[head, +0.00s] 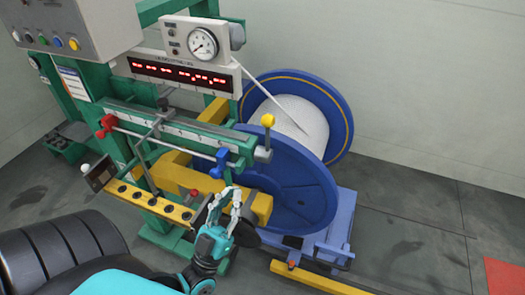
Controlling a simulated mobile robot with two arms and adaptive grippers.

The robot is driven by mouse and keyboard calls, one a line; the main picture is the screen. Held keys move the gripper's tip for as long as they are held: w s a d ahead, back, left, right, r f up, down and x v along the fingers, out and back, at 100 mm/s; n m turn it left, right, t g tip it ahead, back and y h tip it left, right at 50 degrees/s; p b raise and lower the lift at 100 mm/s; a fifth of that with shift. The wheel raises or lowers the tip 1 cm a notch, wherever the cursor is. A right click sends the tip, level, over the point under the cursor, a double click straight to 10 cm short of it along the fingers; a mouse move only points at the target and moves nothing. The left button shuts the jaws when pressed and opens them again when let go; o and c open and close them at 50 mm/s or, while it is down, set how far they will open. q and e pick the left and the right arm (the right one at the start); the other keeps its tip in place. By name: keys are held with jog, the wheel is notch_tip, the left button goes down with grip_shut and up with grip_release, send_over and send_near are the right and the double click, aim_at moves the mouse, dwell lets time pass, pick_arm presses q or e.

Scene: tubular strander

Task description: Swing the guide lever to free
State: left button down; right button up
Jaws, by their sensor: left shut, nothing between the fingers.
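A lever with a yellow ball knob (268,120) stands upright at the right end of the grey-scaled guide rail (180,127). It looks like the guide lever, but I can read no label on it. My left gripper (229,196) is shut and empty. In the picture it is below the lever and the blue clamp handle (221,158), in front of the yellow arm of the machine, apart from the yellow knob. My right gripper is out of view.
A blue spool (292,185) wound with white strand stands right of the rail. A gauge box (203,42) and red display (180,75) are above it. A red handle (107,122) is on the rail's left. A yellow perforated bar (150,203) lies left of my gripper.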

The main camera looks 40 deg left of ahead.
aim_at(267, 128)
pick_arm(q)
jog(key=shift+a, duration=0.1)
jog(key=shift+w, duration=0.1)
jog(key=x, duration=0.4)
jog(key=w+f+p+x, duration=0.1)
jog(key=x, duration=0.3)
jog(key=p+x, duration=0.1)
jog(key=x, duration=0.3)
jog(key=shift+w+f, duration=0.35)
jog(key=shift+w, duration=0.45)
jog(key=shift+r, duration=0.1)
